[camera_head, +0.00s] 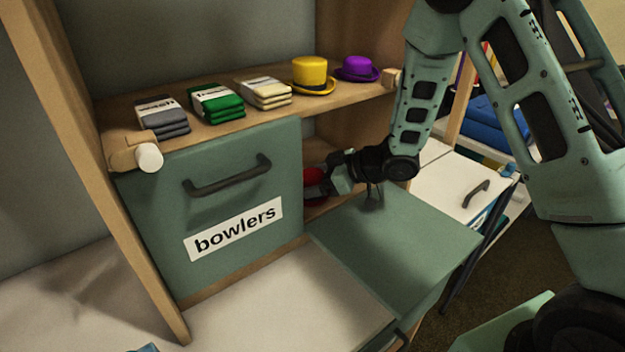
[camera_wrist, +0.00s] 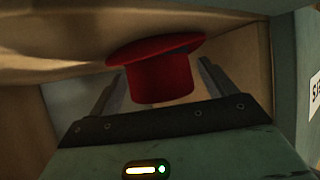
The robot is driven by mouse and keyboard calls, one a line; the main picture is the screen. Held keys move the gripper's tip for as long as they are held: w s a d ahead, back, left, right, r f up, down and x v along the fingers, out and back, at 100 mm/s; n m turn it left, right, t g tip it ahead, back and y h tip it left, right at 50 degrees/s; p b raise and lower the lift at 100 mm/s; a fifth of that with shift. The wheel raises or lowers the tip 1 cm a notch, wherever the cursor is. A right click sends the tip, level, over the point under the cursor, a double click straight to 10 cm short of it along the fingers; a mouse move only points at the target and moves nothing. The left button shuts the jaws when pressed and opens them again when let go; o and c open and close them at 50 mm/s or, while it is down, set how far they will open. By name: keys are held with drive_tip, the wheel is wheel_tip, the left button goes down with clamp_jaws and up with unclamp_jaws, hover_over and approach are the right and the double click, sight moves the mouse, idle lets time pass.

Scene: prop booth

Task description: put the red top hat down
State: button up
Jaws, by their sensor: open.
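The red top hat (camera_head: 314,174) is inside the open compartment right of the bowlers door, mostly hidden behind my gripper (camera_head: 327,186) in the head view. In the wrist view the red top hat (camera_wrist: 160,75) shows with its wide brim at the top of the picture and its crown pointing down toward my palm. My gripper's fingers are spread, one on each side of the crown, with a visible gap on both sides. Whether the hat's brim touches the compartment floor I cannot tell.
The teal bowlers door (camera_head: 230,190) is shut, left of the opening. A teal flap (camera_head: 400,235) lies lowered in front of it. The shelf above (camera_head: 220,128) holds folded cloth stacks, a yellow hat (camera_head: 311,74) and a purple hat (camera_head: 357,68). A white-fronted cabinet (camera_head: 450,190) stands at right.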

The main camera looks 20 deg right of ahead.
drive_tip(key=shift+r, duration=0.15)
drive_tip(key=v, duration=1.2)
